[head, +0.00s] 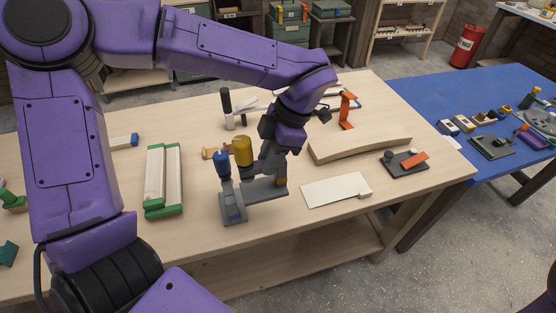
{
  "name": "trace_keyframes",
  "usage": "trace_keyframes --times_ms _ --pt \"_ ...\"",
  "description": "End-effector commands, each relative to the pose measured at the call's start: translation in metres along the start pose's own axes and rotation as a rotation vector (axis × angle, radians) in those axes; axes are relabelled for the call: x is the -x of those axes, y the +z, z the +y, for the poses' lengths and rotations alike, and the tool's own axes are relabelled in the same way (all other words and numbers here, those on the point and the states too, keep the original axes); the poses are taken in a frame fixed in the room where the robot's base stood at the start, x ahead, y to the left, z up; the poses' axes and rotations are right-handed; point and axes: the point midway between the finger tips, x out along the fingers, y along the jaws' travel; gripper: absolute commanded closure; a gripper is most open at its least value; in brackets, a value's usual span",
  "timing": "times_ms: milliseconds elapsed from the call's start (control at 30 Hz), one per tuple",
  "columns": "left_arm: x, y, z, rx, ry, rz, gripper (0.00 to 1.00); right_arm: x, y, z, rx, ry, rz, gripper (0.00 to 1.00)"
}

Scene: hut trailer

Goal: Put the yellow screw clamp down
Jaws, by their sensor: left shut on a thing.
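The yellow screw clamp (243,151) shows a yellow handle upright and grey metal parts below it, just left of my left gripper (268,173). My left gripper points down over the wooden workbench (330,236) and is shut on the clamp; its fingers hide part of it. A blue-handled grey tool (222,165) stands close on the left, and its grey parts overlap the clamp's in the picture. I cannot tell whether the clamp touches the bench top. My right gripper is out of view.
Green-edged pale strips (163,180) lie to the left. A white board (336,190) and a curved wooden piece (362,142) lie to the right, with an orange clamp (346,110) behind. A blue table (420,95) adjoins at right. The bench's front strip is bare.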

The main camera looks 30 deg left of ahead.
Motion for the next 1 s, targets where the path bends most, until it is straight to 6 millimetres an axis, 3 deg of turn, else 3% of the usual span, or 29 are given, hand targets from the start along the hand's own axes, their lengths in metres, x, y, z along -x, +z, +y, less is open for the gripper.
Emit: trace_keyframes --times_ms 33,100,300,700,967,1000 --pt "0.003 0.008 0.014 0.002 -0.002 0.004 1.00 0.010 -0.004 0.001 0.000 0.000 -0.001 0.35" --pt "-0.011 0.022 0.027 0.000 -0.005 0.009 1.00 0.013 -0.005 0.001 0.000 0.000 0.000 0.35" --pt "-0.038 0.049 0.053 -0.001 -0.004 0.008 1.00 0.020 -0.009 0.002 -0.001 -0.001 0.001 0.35" --pt "-0.076 0.070 0.063 -0.002 -0.003 0.007 1.00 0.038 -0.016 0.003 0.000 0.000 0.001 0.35" --pt "-0.079 0.071 0.063 -0.001 -0.003 0.006 1.00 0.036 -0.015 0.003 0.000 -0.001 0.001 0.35" --pt "-0.079 0.071 0.062 -0.002 -0.004 0.008 0.61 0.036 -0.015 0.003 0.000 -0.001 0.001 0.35"
